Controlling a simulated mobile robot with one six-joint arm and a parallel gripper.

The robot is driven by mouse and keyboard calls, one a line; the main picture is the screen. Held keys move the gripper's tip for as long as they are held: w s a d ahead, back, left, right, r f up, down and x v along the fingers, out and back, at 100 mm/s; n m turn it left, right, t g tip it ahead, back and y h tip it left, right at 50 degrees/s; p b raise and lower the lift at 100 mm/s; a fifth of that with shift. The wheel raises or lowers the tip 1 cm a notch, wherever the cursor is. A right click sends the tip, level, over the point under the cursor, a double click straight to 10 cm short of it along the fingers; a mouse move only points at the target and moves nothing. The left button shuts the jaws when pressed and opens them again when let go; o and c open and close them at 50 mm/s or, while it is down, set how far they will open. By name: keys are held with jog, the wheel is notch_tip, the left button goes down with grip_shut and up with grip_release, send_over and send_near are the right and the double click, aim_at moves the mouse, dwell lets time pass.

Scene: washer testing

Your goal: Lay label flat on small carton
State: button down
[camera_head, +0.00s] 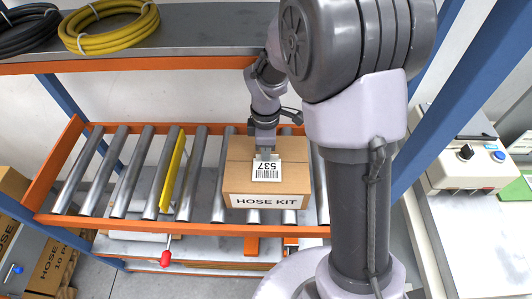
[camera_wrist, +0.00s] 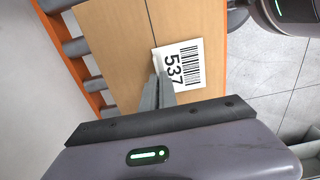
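The small brown carton (camera_head: 238,180), marked HOSE KIT on its front, sits on the roller conveyor; its top also shows in the wrist view (camera_wrist: 115,55). The white label (camera_head: 267,173) with a barcode and 537 is face up over the carton top, near its front edge. It also shows in the wrist view (camera_wrist: 182,64). My gripper (camera_head: 266,154) reaches down over the carton, its fingers (camera_wrist: 160,78) close together on one edge of the label. I cannot tell whether the whole label touches the carton.
The carton stands on steel rollers (camera_head: 152,171) in an orange frame, beside a yellow bar (camera_head: 172,172). A shelf above (camera_head: 190,38) holds yellow (camera_head: 108,25) and black hose coils (camera_head: 28,30). A control box (camera_head: 468,165) stands at right. Rollers left of the carton are free.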

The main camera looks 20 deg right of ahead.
jog(key=shift+f, duration=0.1)
jog(key=c, duration=1.7)
grip_release()
